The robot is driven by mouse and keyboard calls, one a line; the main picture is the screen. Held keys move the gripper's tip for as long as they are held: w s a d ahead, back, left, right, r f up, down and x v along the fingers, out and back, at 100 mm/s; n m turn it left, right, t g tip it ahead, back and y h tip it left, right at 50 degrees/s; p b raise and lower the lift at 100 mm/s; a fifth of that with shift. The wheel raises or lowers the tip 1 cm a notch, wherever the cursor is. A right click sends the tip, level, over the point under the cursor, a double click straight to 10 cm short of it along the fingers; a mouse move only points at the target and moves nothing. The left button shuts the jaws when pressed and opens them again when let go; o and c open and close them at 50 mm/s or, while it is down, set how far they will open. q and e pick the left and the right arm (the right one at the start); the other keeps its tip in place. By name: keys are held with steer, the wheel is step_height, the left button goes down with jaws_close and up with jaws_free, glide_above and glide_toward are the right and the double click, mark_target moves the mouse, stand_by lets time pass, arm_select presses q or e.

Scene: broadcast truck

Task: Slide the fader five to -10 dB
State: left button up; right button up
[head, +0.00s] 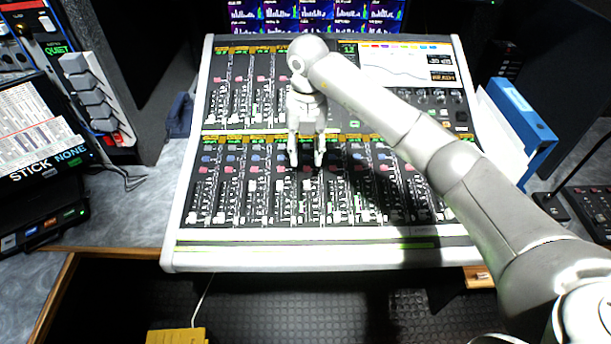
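The mixing console (300,262) fills the middle of the head view, with two banks of channel strips and faders. My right arm reaches in from the lower right. My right gripper (306,162) points down over the lower fader bank (244,203), near its middle strips. Its two fingers are apart, with a gap between them and nothing visible held. I cannot tell whether the fingertips touch the panel. Fader five cannot be told apart by its label, and the strips behind the gripper are partly hidden. My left gripper is not in view.
Blue and white binders (520,120) stand to the right. Racks of equipment (45,150) stand on the left. A yellow object (176,336) lies below the desk.

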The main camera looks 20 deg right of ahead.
mark_target(307, 184)
step_height(307, 184, down, 11)
steer(key=shift+s+d+r+p, duration=0.1)
steer(key=shift+d+r+p, duration=0.1)
steer(key=shift+p, duration=0.8)
jaws_close()
